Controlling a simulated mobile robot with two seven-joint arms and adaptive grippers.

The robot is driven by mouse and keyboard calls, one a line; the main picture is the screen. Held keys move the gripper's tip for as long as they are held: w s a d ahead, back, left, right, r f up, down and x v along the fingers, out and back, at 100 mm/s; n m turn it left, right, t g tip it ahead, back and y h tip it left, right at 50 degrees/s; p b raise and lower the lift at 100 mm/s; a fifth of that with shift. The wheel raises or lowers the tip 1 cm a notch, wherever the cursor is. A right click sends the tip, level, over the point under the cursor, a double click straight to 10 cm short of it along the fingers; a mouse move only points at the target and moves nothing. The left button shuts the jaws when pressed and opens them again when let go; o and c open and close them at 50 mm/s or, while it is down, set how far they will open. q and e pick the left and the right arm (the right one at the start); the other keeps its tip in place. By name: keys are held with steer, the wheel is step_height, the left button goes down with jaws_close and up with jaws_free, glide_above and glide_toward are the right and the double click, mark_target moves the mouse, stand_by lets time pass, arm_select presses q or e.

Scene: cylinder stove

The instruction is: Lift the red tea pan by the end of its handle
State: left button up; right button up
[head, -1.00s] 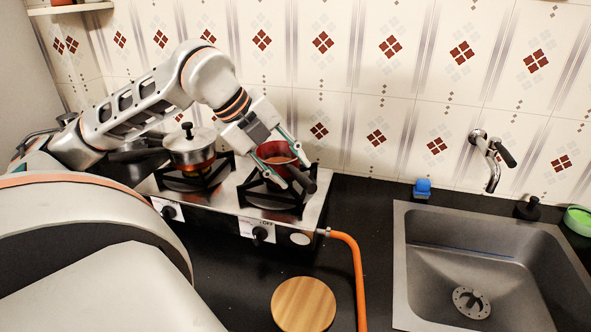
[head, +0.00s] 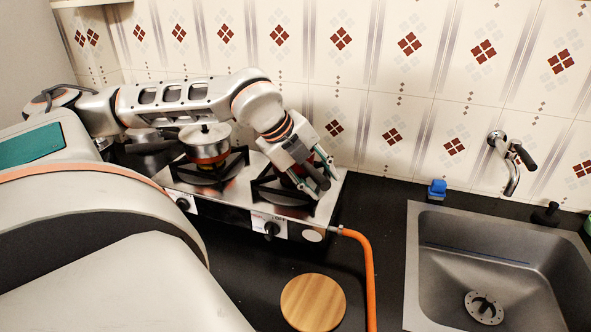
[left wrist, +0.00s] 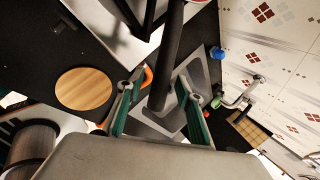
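The red tea pan (left wrist: 194,8) shows only in part at the top of the left wrist view. In the head view my gripper mostly hides it on the right burner. Its dark handle (left wrist: 168,60) runs down between the fingers of my left gripper (left wrist: 160,79), with its end inside the gap. Room shows between the handle and both green-padded fingers, so the gripper is open around it. My right gripper is not in view.
A lidded pot (head: 206,147) stands on the left burner of the stove (head: 240,190), close under my left arm. An orange hose (head: 368,265) leaves the stove's right side. A round wooden board (head: 313,303) lies in front, and a sink (head: 480,265) is at right.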

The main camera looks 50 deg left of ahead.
arm_select(q)
jaws_close()
steer(key=shift+r, duration=0.1)
